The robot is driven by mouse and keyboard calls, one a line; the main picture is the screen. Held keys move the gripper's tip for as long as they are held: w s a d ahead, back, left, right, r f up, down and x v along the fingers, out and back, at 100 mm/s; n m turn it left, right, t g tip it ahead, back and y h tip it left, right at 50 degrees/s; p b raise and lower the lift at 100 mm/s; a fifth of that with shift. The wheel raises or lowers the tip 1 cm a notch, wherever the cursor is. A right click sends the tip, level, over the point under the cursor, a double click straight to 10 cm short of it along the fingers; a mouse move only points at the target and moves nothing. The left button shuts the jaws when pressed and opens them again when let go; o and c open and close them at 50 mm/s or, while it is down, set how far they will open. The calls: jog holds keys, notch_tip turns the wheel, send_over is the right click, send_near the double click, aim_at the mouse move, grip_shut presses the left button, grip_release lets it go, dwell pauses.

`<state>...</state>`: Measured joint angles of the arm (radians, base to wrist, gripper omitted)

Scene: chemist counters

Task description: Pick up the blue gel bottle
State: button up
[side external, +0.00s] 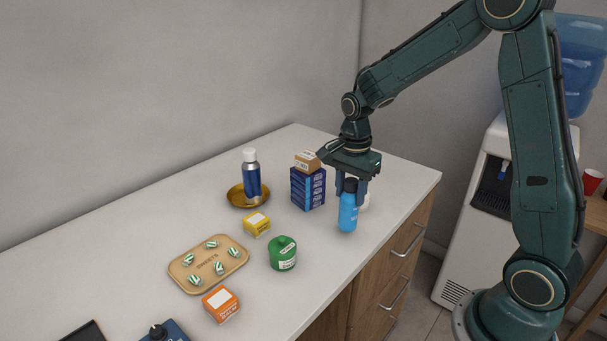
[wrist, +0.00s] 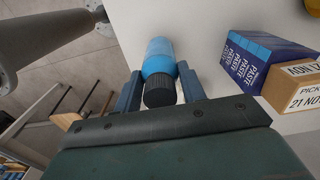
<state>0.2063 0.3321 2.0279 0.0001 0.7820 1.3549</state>
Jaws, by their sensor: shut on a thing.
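The blue gel bottle (side external: 348,211) with a black cap stands upright on the white counter, near its right front edge. In the wrist view the blue bottle (wrist: 158,59) shows between the two fingers, its black cap toward me. My gripper (side external: 352,187) points down over the bottle and is shut on its upper part; the fingers (wrist: 160,90) lie on either side of the cap and neck. I cannot tell whether the bottle's base touches the counter.
A stack of dark blue paste boxes (side external: 308,188) with a brown carton (side external: 307,160) stands close left of my gripper. A white item (side external: 364,201) is partly hidden behind the bottle. A green jar (side external: 283,253), yellow box (side external: 257,224) and pill tray (side external: 183,273) lie further left.

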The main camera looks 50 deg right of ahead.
notch_tip(320, 180, up, 18)
jog(key=shift+f, duration=0.25)
jog(key=shift+a, duration=0.1)
dwell(0.6)
